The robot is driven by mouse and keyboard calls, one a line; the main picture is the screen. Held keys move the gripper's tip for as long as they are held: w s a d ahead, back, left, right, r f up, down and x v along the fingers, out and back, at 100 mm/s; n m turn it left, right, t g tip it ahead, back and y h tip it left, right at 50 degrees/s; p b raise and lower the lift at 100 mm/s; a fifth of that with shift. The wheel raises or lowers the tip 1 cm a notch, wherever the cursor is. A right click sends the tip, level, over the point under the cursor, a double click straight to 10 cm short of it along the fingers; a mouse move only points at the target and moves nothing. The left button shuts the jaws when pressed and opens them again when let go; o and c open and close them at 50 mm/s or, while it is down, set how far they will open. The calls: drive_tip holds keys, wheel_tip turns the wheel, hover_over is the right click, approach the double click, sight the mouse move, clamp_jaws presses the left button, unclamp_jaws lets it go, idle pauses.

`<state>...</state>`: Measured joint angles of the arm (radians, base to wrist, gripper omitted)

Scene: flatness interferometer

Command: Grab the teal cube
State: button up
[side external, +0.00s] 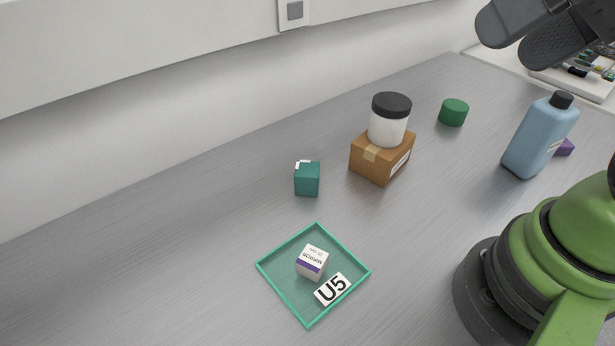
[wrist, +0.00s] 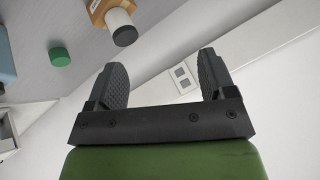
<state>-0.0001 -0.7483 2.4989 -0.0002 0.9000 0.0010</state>
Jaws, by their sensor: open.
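The teal cube (side external: 307,180) stands on the grey bench in the side external view, left of the cardboard box and behind the tray. A small white patch shows on its top edge. I do not see it in the wrist view. My gripper (side external: 535,32) is at the upper right of the side external view, raised above the bench and far from the cube. In the wrist view my gripper (wrist: 165,85) shows two dark ridged fingers spread apart with nothing between them.
A green-rimmed tray (side external: 283,289) labelled U5 holds a small white box (side external: 312,262). A black-lidded white jar (side external: 388,125) stands on a cardboard box (side external: 371,166). A green cylinder (side external: 453,112), blue bottle (side external: 538,138) and purple object (side external: 566,147) stand right. Bench left of the cube is clear.

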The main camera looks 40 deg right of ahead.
drive_tip(key=w+a+m+g, duration=0.1)
drive_tip(key=w+m+g, duration=0.15)
drive_tip(key=w, duration=0.65)
drive_tip(key=m+g+h, duration=0.2)
drive_tip(key=g, duration=0.2)
hover_over(307, 168)
wheel_tip(307, 168, down, 15)
drive_tip(key=shift+g, duration=0.35)
drive_tip(key=f, duration=1)
drive_tip(key=shift+w+a+f, duration=0.1)
drive_tip(key=shift+a+f, duration=0.05)
drive_tip(key=shift+a, duration=0.1)
drive_tip(key=f, duration=0.5)
drive_tip(key=shift+d+f, duration=0.25)
drive_tip(key=shift+f, duration=0.1)
drive_tip(key=shift+c, duration=0.2)
drive_tip(key=c, duration=1.1)
